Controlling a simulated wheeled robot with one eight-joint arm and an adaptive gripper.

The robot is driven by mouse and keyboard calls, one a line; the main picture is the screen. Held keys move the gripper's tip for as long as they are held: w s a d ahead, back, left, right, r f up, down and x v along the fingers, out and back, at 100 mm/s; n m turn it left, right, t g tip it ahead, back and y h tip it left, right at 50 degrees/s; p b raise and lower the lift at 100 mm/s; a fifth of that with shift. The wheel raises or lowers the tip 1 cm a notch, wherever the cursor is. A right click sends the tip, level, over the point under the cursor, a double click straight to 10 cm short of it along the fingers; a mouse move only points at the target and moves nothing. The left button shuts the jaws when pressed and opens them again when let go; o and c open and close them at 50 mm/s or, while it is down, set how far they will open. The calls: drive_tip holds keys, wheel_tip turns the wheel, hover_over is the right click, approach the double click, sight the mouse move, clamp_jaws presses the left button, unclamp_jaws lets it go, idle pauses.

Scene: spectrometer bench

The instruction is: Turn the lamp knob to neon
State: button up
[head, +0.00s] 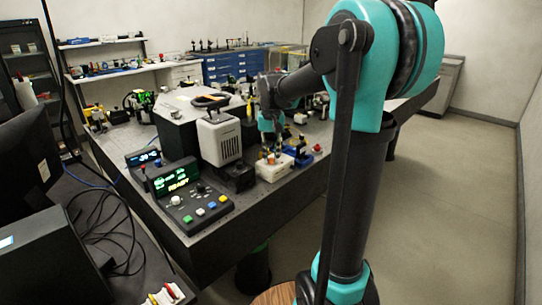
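A control console (188,212) stands on the near left corner of the dark bench. Its green display reads READY, and it has a white knob (175,200), a few small controls and coloured buttons. I cannot read any lamp label, so I cannot tell which knob is the lamp knob. A white vented housing (219,139) stands just behind it. My arm reaches over the bench from the right. My gripper (272,153) points down near a small white box (274,168), right of the console and apart from it. Its fingers are too small to tell open from shut.
A second display box (144,158) stands behind the console. A blue holder (303,158) is right of the white box. A monitor (30,150), black case and loose cables crowd the left. Blue drawers (228,66) stand at the back; the floor at right is clear.

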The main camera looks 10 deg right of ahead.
clamp_jaws()
drive_tip(key=shift+m, duration=0.4)
drive_tip(key=m, duration=0.3)
drive_tip(key=shift+m, duration=0.3)
drive_tip(key=m, duration=0.5)
drive_tip(key=shift+m, duration=0.3)
drive_tip(key=o, duration=0.8)
unclamp_jaws()
